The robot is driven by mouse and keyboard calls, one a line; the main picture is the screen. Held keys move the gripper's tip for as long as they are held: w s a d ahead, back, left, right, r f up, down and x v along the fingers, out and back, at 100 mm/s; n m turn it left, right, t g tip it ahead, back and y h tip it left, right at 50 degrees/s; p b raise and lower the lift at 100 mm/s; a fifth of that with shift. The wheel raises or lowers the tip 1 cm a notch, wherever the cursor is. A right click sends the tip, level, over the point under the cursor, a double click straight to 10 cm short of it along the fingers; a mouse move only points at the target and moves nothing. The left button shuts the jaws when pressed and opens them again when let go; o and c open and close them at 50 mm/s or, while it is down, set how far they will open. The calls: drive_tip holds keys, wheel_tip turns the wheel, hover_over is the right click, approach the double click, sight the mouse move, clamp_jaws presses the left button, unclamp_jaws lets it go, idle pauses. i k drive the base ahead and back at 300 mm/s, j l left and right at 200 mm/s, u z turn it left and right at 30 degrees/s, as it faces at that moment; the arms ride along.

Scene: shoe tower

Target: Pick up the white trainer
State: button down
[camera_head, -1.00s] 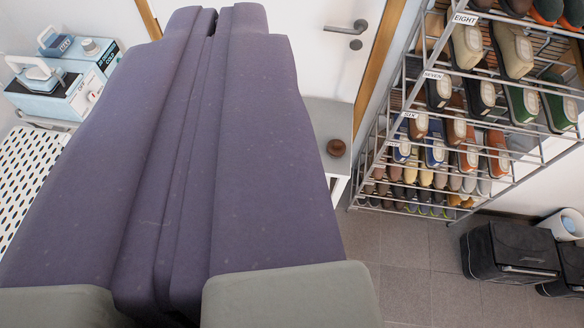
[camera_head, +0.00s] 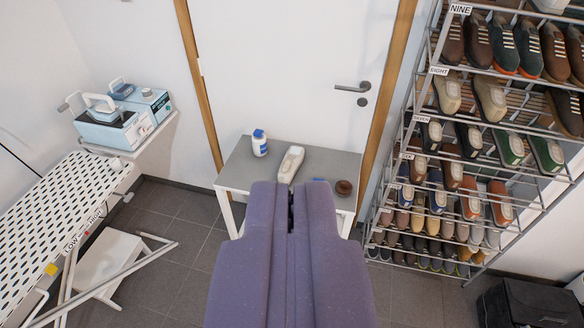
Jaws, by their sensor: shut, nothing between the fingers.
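A white shoe, the white trainer (camera_head: 290,165), lies on a small grey table (camera_head: 332,163) against the door. Its near end is close to my gripper's tips in the picture, and I cannot tell how far apart they are in depth. My gripper (camera_head: 290,190) is purple, points away from the camera toward the table, and is shut with nothing in it. It hides the near middle part of the table.
On the table are a white bottle with a blue cap (camera_head: 260,143), a brown round object (camera_head: 343,187) and a small blue item. A full shoe rack (camera_head: 405,160) stands right. Left are steam irons (camera_head: 112,128) and an ironing board (camera_head: 60,218). A black box (camera_head: 525,305) is lower right.

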sight(293, 161)
drive_tip(key=i+j+z, duration=0.15)
drive_tip(key=i+j, duration=0.2)
drive_tip(key=i, duration=0.4)
drive_tip(key=i+j+z, duration=0.2)
drive_tip(key=i+j, duration=0.25)
drive_tip(key=i, duration=0.3)
drive_tip(key=i+j+z, duration=0.15)
drive_tip(key=i+j, duration=0.45)
drive_tip(key=i, duration=0.15)
